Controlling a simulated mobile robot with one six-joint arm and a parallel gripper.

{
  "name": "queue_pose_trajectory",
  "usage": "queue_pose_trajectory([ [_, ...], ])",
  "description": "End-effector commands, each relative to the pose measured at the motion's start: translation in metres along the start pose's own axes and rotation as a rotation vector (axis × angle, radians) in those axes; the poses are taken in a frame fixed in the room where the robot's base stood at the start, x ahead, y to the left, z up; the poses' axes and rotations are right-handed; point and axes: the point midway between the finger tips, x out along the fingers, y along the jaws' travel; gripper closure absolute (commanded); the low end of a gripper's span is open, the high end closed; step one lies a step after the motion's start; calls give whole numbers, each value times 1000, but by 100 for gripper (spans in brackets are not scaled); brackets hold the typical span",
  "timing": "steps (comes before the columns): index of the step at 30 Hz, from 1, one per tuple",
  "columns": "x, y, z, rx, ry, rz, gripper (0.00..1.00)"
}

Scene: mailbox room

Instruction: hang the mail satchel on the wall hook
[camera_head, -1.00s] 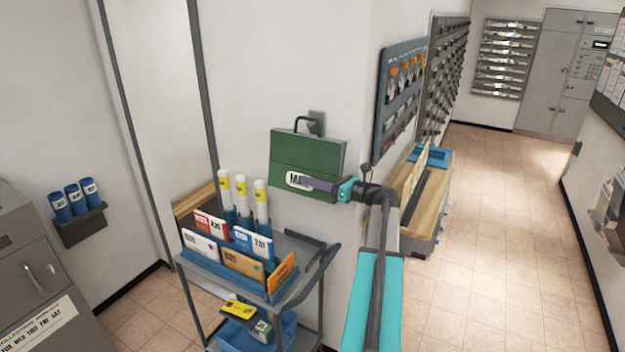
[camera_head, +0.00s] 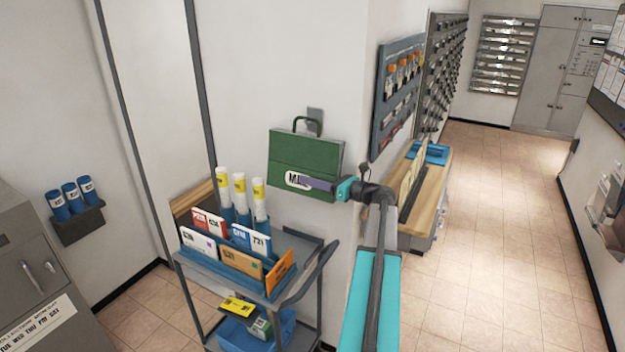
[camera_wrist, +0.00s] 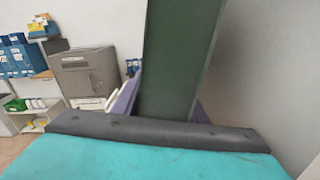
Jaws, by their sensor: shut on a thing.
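The green mail satchel (camera_head: 306,158) has a dark loop handle on top and a white label on its front. It hangs roughly upright close to the white wall, slightly tilted. My gripper (camera_head: 318,184) is shut on its lower right part; in the wrist view the purple fingers lie on both sides of the green satchel (camera_wrist: 178,60). The grey wall hook plate (camera_head: 315,120) shows just behind and right of the handle's top. Whether the handle is around the hook or only in front of it, I cannot tell.
A grey cart (camera_head: 322,258) with envelopes and rolled tubes stands below left of the satchel. A blue key board (camera_head: 398,95) hangs right of the wall corner, above a wooden bench (camera_head: 432,190). The tiled aisle on the right is clear.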

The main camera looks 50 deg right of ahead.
Motion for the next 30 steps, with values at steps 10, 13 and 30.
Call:
queue_pose_trajectory([
  [10,0,0,1,0,-1,1,39],
  [13,0,0,-1,0,2,0,39],
  [30,-45,0,-2,-2,0,-1,39],
])
